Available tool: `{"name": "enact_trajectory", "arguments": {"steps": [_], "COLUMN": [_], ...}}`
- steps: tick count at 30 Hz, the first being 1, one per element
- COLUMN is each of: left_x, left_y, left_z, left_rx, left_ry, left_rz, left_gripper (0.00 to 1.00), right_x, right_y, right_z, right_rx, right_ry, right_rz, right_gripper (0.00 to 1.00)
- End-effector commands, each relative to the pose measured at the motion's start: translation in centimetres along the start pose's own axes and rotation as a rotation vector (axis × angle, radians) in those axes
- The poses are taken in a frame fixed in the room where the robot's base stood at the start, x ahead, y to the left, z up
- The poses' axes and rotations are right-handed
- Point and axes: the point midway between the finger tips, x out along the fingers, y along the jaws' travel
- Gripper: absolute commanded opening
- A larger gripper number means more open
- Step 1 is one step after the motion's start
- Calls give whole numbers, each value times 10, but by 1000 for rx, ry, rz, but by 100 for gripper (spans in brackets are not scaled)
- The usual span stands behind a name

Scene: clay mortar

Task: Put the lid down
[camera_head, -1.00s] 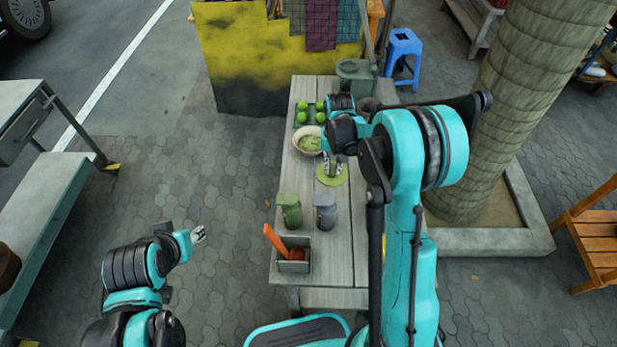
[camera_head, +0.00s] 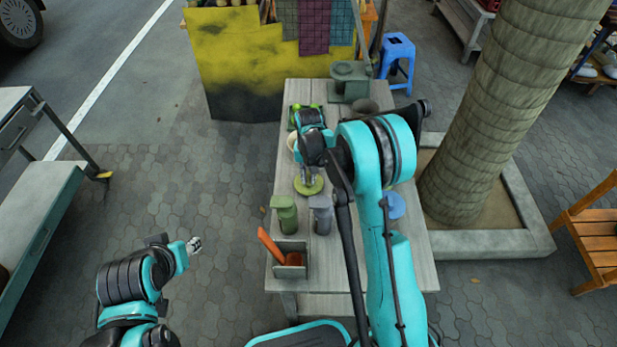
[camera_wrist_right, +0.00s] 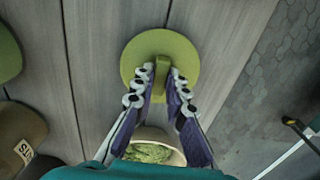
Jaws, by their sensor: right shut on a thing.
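The lid is a flat green disc (camera_head: 300,187) with a raised bar handle, above or on the grey plank table (camera_head: 399,262) behind two canisters. My right gripper (camera_head: 309,179) is shut on the lid's handle from above. In the right wrist view the fingertips (camera_wrist_right: 165,80) pinch the handle and the lid (camera_wrist_right: 139,53) looks level. I cannot tell whether its underside touches the planks. A pale bowl with green contents (camera_wrist_right: 152,151) shows beside it in the wrist view, mostly hidden by my arm in the head view. My left gripper (camera_head: 194,245) is small, off the table at the left.
A green canister (camera_head: 285,215) and a grey canister (camera_head: 321,216) stand just in front of the lid. A box with an orange-handled tool (camera_head: 290,262) is at the front left. Green fruit (camera_head: 315,107) and a grey-green device (camera_head: 350,82) are at the back. A blue item (camera_head: 394,205) lies right.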

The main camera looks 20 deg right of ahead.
Motion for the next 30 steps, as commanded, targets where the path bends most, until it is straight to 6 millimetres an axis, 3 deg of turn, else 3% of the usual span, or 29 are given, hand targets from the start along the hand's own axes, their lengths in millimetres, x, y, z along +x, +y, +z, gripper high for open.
{"name": "enact_trajectory", "arguments": {"steps": [4, 5, 6, 7, 19, 30], "left_x": [4, 3, 3, 2, -2, -22], "left_y": [0, 0, 0, 0, 0, 0], "left_z": [3, 2, 2, 2, -2, -16], "left_rx": [0, 0, 0, 0, 0, 0], "left_ry": [0, 0, 0, 0, 0, 0], "left_rz": [0, 0, 0, 0, 0, 0], "left_gripper": [40, 40, 40, 40, 40, 40], "right_x": [5, 4, 3, 3, -6, -84], "right_y": [0, 0, 0, 0, 0, 0], "right_z": [0, 0, 0, 0, 0, 0], "right_rx": [0, 0, 0, 0, 0, 0], "right_ry": [0, 0, 0, 0, 0, 0], "right_rz": [0, 0, 0, 0, 0, 0], "right_gripper": [0, 21, 31, 34, 34, 34]}}
